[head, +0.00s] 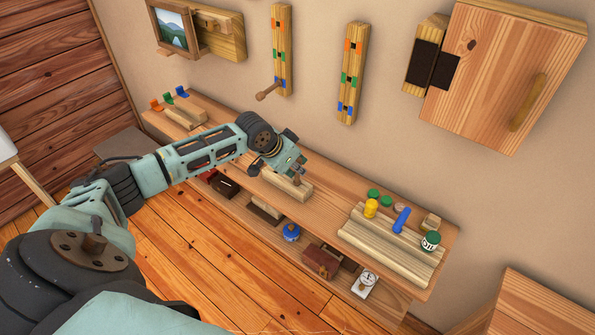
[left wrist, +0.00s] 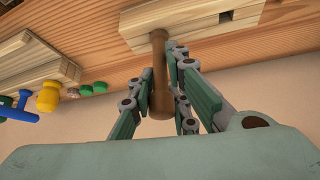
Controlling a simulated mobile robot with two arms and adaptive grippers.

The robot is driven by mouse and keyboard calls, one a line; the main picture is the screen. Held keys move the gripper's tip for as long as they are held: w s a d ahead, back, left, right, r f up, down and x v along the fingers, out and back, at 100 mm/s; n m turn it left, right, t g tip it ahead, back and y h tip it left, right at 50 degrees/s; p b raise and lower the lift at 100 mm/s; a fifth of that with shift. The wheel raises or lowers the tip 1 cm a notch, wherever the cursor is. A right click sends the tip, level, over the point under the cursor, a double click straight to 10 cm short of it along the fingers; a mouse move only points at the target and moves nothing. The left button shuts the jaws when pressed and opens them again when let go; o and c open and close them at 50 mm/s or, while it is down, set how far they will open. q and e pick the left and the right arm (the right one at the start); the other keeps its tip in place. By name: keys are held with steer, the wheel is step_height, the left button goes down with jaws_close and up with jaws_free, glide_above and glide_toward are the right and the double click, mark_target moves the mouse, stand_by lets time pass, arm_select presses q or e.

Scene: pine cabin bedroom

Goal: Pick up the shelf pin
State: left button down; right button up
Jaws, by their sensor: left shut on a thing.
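My left gripper (head: 292,165) is over the middle of the wooden bench. It is shut on a brown wooden shelf pin (left wrist: 159,75), which stands between the green finger pads in the left wrist view. The pin's far end meets or overlaps a pale wooden block (left wrist: 190,18) with a dark square hole; I cannot tell whether it sits in the block. This block (head: 292,188) lies on the bench under the gripper in the head view. Another brown pin (head: 268,93) sticks out of the left wall rail (head: 282,50). My right gripper is not in view.
The bench (head: 335,190) runs along the wall. A grooved board (head: 385,250) with a yellow piece (head: 371,208), a blue piece (head: 401,219) and a jar (head: 431,240) is to the right. A second rail (head: 353,72) and a wall cabinet (head: 505,75) hang above.

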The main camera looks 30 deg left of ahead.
arm_select(q)
steer(key=shift+r, duration=0.1)
steer(key=shift+r, duration=0.2)
step_height(320, 180, up, 4)
steer(key=shift+w+a+f+b, duration=0.1)
steer(key=shift+f+b, duration=0.15)
steer(key=shift+b, duration=0.35)
steer(key=s+d+r+b, duration=0.1)
steer(key=s+d+r, duration=0.3)
steer(key=d+r, duration=0.3)
steer(key=d, duration=0.4)
steer(key=shift+s, duration=0.1)
